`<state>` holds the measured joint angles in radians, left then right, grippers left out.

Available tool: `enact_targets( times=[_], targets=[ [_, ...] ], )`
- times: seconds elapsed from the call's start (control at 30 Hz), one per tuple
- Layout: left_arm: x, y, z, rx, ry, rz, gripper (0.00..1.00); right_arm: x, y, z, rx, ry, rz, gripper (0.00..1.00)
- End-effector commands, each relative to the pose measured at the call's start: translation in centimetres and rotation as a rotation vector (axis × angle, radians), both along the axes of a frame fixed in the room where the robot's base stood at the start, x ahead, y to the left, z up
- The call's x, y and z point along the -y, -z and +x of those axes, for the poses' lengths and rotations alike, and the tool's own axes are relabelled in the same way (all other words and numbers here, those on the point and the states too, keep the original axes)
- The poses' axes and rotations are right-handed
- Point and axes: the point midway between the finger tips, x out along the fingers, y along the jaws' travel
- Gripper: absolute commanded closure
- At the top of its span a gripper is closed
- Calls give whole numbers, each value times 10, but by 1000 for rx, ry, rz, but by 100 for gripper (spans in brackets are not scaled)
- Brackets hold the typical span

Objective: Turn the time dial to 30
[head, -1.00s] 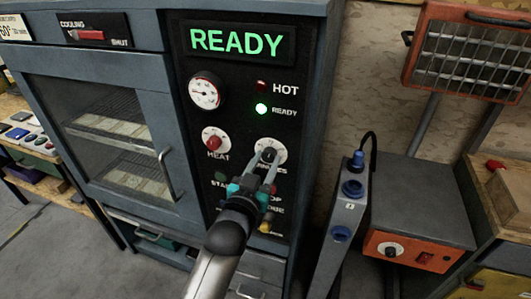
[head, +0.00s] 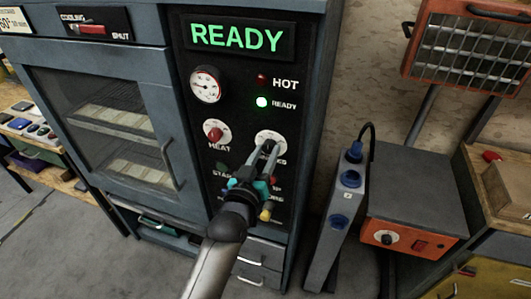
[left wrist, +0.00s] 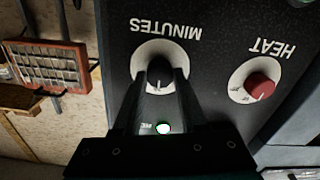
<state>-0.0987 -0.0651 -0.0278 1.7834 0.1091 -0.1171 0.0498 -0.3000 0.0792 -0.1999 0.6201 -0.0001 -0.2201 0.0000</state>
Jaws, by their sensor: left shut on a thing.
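The time dial (head: 270,141) is a black knob on a white round scale on the oven's black control panel, right of the red HEAT knob (head: 213,132). In the left wrist view the dial (left wrist: 160,54) is labelled MINUTES and appears upside down. My left gripper (head: 270,149) reaches up from below, and its fingers are shut on the dial's knob. In the left wrist view the gripper (left wrist: 160,80) covers the lower part of the scale, so the dial's setting cannot be read. My right gripper is not in view.
The oven's glass door (head: 110,125) is closed, left of the panel. The display (head: 237,37) reads READY, and a green READY lamp (head: 262,102) is lit. A grey stand (head: 337,220) and an orange-fronted box (head: 408,245) stand close on the right.

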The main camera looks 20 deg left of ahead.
Motion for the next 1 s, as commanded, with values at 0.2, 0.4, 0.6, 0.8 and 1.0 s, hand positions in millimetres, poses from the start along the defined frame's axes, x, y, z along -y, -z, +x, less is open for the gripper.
enact_targets(
  times=[0.2, 0.4, 0.6, 0.8, 1.0],
  targets=[
    [0, 0, 0, 0, 0, 1, 43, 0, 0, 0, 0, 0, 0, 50],
    [0, 0, 0, 0, 0, 2, 29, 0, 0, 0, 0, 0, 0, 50],
    [0, 0, -1, 0, 0, 2, 29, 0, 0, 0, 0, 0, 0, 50],
    [-1, 1, -17, -2, 0, 2, 29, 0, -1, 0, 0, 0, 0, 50],
    [-2, 1, -49, -3, 1, 2, 29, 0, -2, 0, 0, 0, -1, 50]
  ],
)
